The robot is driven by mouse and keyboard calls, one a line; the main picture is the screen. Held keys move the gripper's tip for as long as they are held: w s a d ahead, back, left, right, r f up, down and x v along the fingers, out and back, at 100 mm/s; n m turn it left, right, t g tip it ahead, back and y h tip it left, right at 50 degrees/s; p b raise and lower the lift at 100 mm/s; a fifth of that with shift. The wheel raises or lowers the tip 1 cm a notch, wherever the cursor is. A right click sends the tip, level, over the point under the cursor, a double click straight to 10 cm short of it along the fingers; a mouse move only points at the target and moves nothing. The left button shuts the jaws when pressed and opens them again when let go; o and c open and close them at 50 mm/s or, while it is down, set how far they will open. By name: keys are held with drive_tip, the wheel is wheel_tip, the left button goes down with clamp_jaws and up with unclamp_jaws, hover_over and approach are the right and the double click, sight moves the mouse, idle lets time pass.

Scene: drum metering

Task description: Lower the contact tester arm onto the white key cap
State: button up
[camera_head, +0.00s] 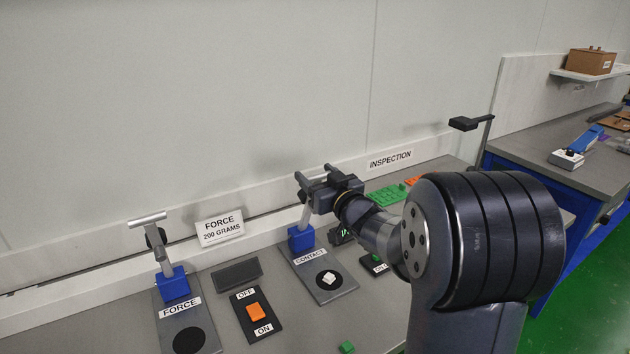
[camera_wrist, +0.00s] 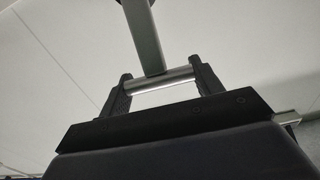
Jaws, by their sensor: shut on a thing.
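The contact tester has a blue block (camera_head: 301,238), a grey base plate labelled CONTACT (camera_head: 318,262) and a raised metal arm (camera_head: 305,216). The white key cap (camera_head: 329,277) sits on a black disc on that plate, below and in front of the raised arm. My gripper (camera_head: 313,178) is at the top of the tester arm. In the wrist view, my gripper (camera_wrist: 162,76) is shut on the tester's metal cross-bar handle (camera_wrist: 172,77), with the lever (camera_wrist: 143,36) running up from it. The key cap is not in the wrist view.
The force tester (camera_head: 174,286) stands at the left with its T-handle up. An orange switch (camera_head: 255,312) marked OFF and ON lies between the testers. A dark tray (camera_head: 237,273) is behind it. Green parts (camera_head: 388,195) lie at the back, and a small green piece (camera_head: 347,347) in front.

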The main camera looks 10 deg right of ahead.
drive_tip(key=s+d+f+t+y+b, duration=0.1)
drive_tip(key=s+f+b, duration=0.4)
drive_tip(key=b, duration=0.9)
drive_tip(key=s+d+f+t+y+b, duration=0.1)
drive_tip(key=s+d+f+t+b, duration=0.2)
drive_tip(key=b, duration=1.1)
drive_tip(key=shift+s+f+t, duration=1.1)
drive_tip(key=shift+s+f, duration=0.6)
drive_tip(key=shift+s, duration=0.3)
drive_tip(key=o, duration=1.4)
drive_tip(key=shift+s, duration=0.1)
drive_tip(key=s+d+f, duration=0.1)
drive_tip(key=s, duration=0.4)
drive_tip(key=s+d+f, duration=0.1)
drive_tip(key=s+d, duration=0.1)
drive_tip(key=s, duration=0.3)
drive_tip(key=s+d+f+p, duration=0.1)
drive_tip(key=s+d, duration=0.1)
drive_tip(key=s, duration=0.3)
drive_tip(key=shift+s, duration=0.1)
